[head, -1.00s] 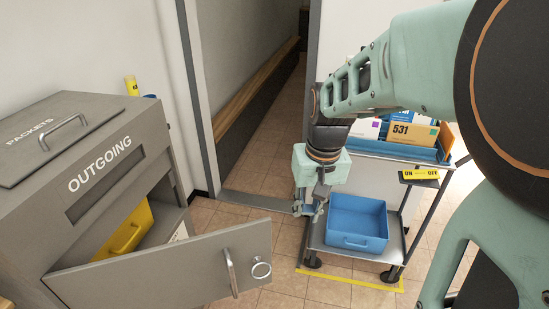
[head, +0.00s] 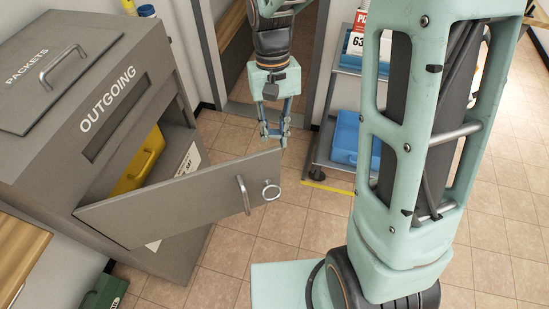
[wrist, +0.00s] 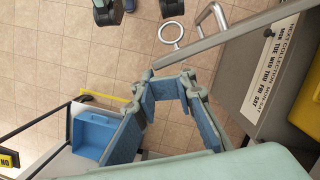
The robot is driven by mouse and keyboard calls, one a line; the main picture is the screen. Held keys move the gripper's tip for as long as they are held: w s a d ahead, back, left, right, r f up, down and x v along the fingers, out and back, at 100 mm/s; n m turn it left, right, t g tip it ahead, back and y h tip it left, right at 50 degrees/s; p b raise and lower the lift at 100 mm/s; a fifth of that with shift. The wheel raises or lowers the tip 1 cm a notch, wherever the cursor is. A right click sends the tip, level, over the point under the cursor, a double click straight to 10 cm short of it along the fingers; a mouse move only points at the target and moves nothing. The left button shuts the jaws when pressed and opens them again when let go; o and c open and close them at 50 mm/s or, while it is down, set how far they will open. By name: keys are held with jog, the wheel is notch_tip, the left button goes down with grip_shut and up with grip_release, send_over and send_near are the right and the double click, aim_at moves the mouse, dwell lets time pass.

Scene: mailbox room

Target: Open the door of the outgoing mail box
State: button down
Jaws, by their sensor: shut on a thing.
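The outgoing mail box (head: 95,105) is a grey cabinet at left in the head view. Its grey door (head: 165,203) stands swung well out, exposing a yellow bin (head: 140,168) inside. The door carries a bar handle (head: 243,195) and a metal ring (head: 271,190) near its free end. My gripper (head: 273,140) points down at the door's upper free corner. In the wrist view, my gripper's blue-padded fingers (wrist: 170,78) are some way apart, with the door's top edge (wrist: 225,42) at their tips. They are shut on the door there; the exact contact is hard to see.
A cart with a blue bin (head: 346,138) stands to the right of the door. A wooden surface (head: 20,250) is at the lower left, with a green box (head: 104,292) on the floor. Tiled floor (head: 240,240) lies clear in front of the door.

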aim_at(280, 169)
jog(key=b+x, duration=0.1)
jog(key=x, duration=0.8)
jog(key=shift+s+d+f, duration=0.1)
jog(key=shift+d+f, duration=0.05)
jog(key=shift+f, duration=0.25)
jog(key=s, duration=0.4)
jog(key=shift+d, duration=0.25)
